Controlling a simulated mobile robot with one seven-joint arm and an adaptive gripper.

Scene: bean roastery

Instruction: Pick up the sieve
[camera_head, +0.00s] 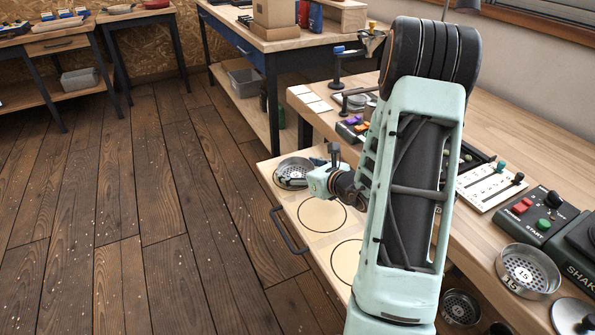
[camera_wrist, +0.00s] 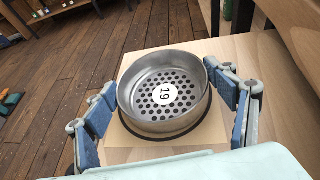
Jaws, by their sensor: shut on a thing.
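A round metal sieve (camera_head: 291,168) with a perforated bottom is at the far end of the pulled-out wooden drawer (camera_head: 300,235). In the wrist view the sieve (camera_wrist: 165,122) carries a white label that reads 19. It looks upright, over a dark ring on the pale board. My gripper (camera_head: 316,177) is at the sieve's near side in the head view. In the wrist view its blue fingers (camera_wrist: 163,88) press against the sieve from left and right, shut on it. I cannot tell whether the sieve is clear of the board.
Two empty ring marks (camera_head: 322,232) lie along the drawer, which has a dark handle (camera_head: 288,231). The bench (camera_head: 535,130) on the right holds a control box (camera_head: 537,213) and another sieve labelled 15 (camera_head: 527,272). The floor (camera_head: 130,220) left of the drawer is clear.

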